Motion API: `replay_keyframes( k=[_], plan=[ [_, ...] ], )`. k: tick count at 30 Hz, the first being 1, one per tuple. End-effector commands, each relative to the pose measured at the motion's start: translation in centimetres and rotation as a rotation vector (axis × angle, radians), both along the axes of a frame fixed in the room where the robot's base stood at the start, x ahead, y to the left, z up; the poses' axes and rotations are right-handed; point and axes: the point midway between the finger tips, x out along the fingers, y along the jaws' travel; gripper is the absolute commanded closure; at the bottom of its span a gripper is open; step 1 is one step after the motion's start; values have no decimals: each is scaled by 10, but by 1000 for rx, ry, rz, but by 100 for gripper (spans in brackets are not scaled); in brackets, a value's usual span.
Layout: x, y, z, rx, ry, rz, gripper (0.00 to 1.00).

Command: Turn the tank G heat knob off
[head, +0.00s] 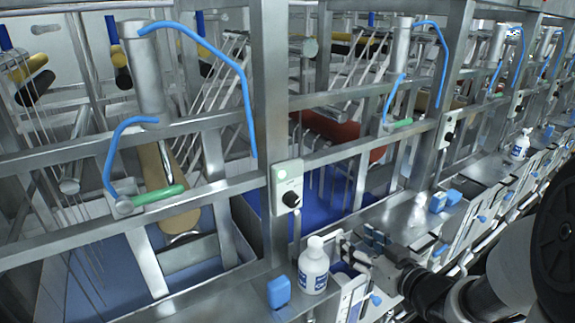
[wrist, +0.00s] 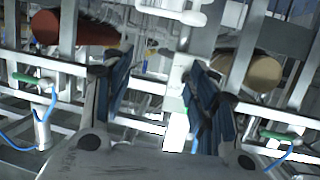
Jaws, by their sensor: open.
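A black heat knob (head: 291,199) sits on a pale control box (head: 287,186) on the upright post between two tanks in the head view. The box has a small green light above the knob. I cannot read a tank letter on it. My gripper (head: 360,246) is to the right of and below this knob, apart from it. In the wrist view, my gripper (wrist: 162,92) has its two blue-padded fingers spread with nothing held between them. A pale box (wrist: 179,75) shows beside the right finger there, partly hidden; its knob is not clear.
A white bottle (head: 314,266) and a blue block (head: 279,291) stand on the ledge below the knob, close to my gripper. Metal rails cross in front of the tanks. A green-handled valve (head: 155,197) is at left. Another control box (head: 448,126) is farther right.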

Motion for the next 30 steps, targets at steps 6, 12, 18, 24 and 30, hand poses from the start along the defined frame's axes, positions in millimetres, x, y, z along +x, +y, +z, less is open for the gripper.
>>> replay_keyframes(
  k=[6,12,18,24,30],
  plan=[
    [-21,23,16,269,-90,162,46],
    [-27,31,24,350,-121,206,46],
    [-5,50,24,351,-122,213,46],
    [31,75,24,348,-121,213,46],
    [67,101,24,348,-123,211,46]
  ],
)
